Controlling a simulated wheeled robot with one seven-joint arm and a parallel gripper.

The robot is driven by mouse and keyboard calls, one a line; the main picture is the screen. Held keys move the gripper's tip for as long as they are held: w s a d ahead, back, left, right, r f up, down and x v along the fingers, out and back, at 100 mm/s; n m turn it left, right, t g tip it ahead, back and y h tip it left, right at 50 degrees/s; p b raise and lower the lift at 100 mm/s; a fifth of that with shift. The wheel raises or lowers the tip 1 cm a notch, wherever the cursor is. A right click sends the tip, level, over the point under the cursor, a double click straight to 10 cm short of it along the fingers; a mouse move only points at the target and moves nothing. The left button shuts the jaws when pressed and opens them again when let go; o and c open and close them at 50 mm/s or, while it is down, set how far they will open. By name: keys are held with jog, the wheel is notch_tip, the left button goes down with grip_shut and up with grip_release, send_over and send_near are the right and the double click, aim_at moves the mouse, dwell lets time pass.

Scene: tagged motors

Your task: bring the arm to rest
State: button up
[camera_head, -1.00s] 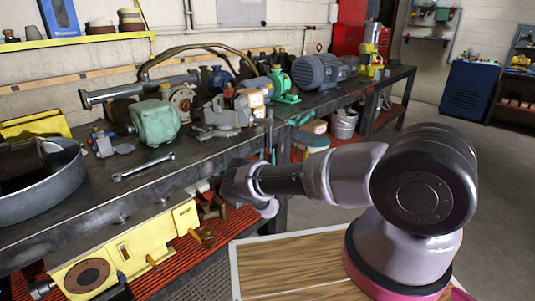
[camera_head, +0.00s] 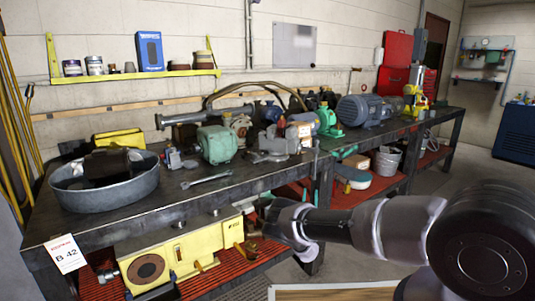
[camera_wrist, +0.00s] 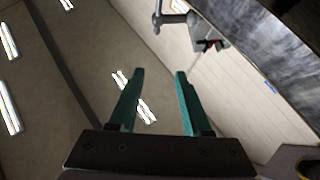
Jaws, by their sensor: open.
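My arm (camera_head: 395,225) reaches in from the lower right in the head view, its far end close to the front edge of the workbench (camera_head: 105,219).
The bench holds a round metal pan (camera_head: 105,192), a wrench (camera_head: 206,180), a green motor (camera_head: 216,145) and a grey-blue motor (camera_head: 364,110). A yellow machine (camera_head: 180,255) sits on the red lower shelf. A wooden-topped surface (camera_head: 335,293) lies below my arm. Open floor lies to the right.

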jog(key=w+d+r+m+g+h, duration=0.2)
jog(key=w+d+r+m+g, duration=0.15)
jog(key=r, duration=0.35)
jog(key=w+d+r+m+g+h, duration=0.2)
jog(key=w+d+r+m+g, duration=0.1)
jog(key=d+r, duration=0.3)
jog(key=w+d+r+m+g+h, duration=0.2)
jog(key=w+d+r+m+g, duration=0.15)
jog(key=r, duration=0.45)
jog(key=s+d+r+m+g+y, duration=0.1)
jog(key=s+r+y, duration=0.2)
jog(key=r, duration=0.4)
jog(key=s+d+r+g+y, duration=0.1)
jog(key=s+r+g+y, duration=0.15)
jog(key=r, duration=0.55)
jog(key=s+a+r+n+g+y, duration=0.1)
jog(key=s+a+r+n+y, duration=0.2)
jog(key=s+r, duration=0.6)
jog(key=s+a+r+n+y, duration=0.2)
jog(key=s+a+r+y, duration=0.25)
jog(key=s, duration=0.85)
jog(key=s+a+n+g, duration=0.1)
jog(key=s+n+g, duration=0.2)
jog(key=s, duration=2.5)
jog(key=shift+s+a+f+n+g, duration=0.2)
jog(key=shift+a+f+n+g, duration=0.2)
jog(key=shift+n, duration=0.2)
jog(key=shift+d, duration=0.1)
